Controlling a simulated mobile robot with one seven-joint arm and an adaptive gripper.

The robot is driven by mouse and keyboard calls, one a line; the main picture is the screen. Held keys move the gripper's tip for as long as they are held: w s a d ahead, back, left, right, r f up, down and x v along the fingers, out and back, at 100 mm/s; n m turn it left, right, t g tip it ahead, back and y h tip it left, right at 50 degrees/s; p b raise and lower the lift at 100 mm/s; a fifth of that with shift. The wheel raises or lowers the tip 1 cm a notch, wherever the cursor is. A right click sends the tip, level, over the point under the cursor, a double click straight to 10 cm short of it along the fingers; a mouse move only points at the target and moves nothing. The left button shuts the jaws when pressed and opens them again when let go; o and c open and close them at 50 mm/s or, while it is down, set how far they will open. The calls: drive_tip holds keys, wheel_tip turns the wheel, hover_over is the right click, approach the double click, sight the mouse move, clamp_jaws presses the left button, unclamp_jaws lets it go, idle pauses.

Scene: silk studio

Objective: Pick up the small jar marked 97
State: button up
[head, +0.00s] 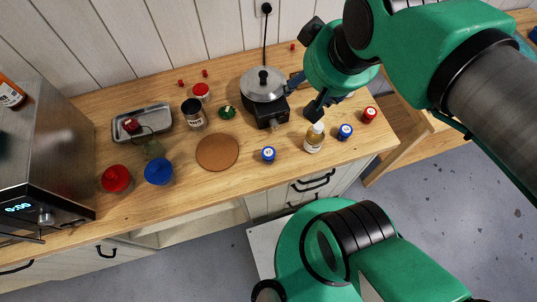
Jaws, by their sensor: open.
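Several small jars stand on the wooden counter, and their markings are too small to read, so I cannot tell which is marked 97. One blue-lidded jar (268,154) stands near the front edge. Another blue-lidded jar (345,131) and a red-lidded jar (369,114) stand at the right end. My gripper (302,97) is open and empty, just right of the pot, behind the bottle and left of the two right-end jars.
A lidded metal pot (263,84) sits on a black burner beside my gripper. A bottle of yellowish liquid (314,138) stands between the blue-lidded jars. A round cork mat (217,152), a metal tray (157,116) and a labelled can (194,117) lie further left. A steel appliance (50,150) fills the left end.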

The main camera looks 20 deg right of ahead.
drive_tip(key=w+a+f+m+g+p, duration=0.1)
drive_tip(key=w+a+f+g+p, duration=0.25)
drive_tip(key=f, duration=0.85)
drive_tip(key=m+g, duration=0.2)
hover_over(269, 154)
wheel_tip(269, 154, down, 10)
drive_tip(key=shift+f+b, duration=0.9)
drive_tip(key=shift+f, duration=3.25)
drive_tip(key=shift+f, duration=0.1)
